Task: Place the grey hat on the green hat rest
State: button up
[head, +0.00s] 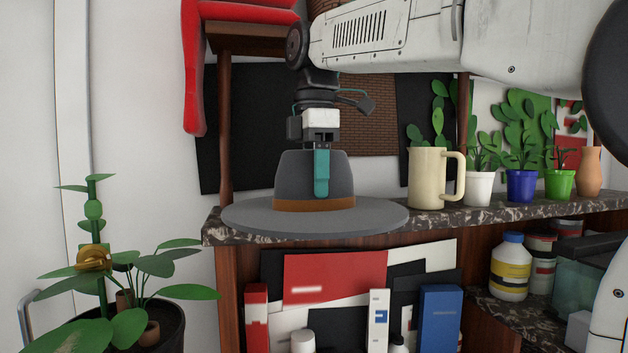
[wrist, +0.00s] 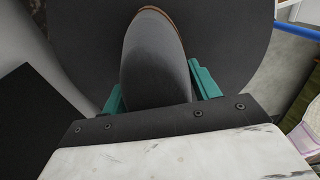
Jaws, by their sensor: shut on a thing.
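The grey hat (head: 315,217), with a brown band, is upright at the left end of the stone-topped shelf, its wide brim overlapping the front edge in the head view. My gripper (head: 321,188) comes down from above and is shut on the crown, one teal finger on the near side. In the wrist view the crown (wrist: 157,65) lies between the two teal fingers, with the dark brim beyond. I cannot tell whether the brim touches the shelf top or hangs just above it. I cannot make out a green hat rest in either view.
On the shelf top (head: 590,203), a cream mug (head: 427,178) and several small potted plants stand right of the hat. A leafy plant (head: 128,300) stands lower left. Boxes and jars fill the shelf below. White wall lies left.

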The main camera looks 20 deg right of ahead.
jog(key=shift+f, duration=0.3)
jog(key=shift+f, duration=0.1)
jog(key=o, duration=1)
jog(key=shift+o, duration=0.2)
notch_tip(320, 180, up, 8)
jog(key=shift+f, duration=0.1)
